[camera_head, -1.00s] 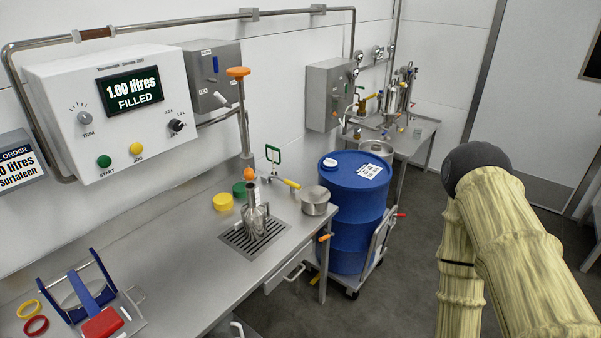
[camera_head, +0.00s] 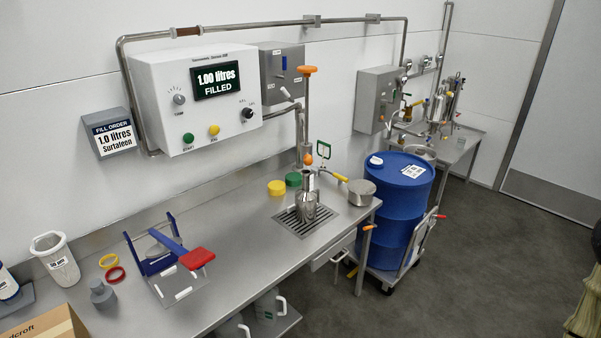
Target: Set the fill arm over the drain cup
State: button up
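The fill arm seems to be the slim upright steel pipe (camera_head: 306,110) with an orange knob on top, rising at the back of the steel bench. An orange ball and a yellow-handled part (camera_head: 341,178) sit low by it. A steel can (camera_head: 307,205) stands upright below, on the drain grate (camera_head: 288,222). The drain cup seems to be the round steel cup (camera_head: 362,194) at the bench's right end, to the right of the can. Whether the outlet is touching the can's mouth cannot be told.
The filler box (camera_head: 195,100) on the wall reads "1.00 litres FILLED". Yellow (camera_head: 276,188) and green (camera_head: 293,179) caps lie behind the can. A blue drum (camera_head: 395,208) on a trolley stands right of the bench.

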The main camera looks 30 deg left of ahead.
aim_at(306, 150)
jog(key=k, duration=0.65)
jog(key=u, duration=1.1)
jog(key=i, duration=0.35)
jog(key=u, duration=0.05)
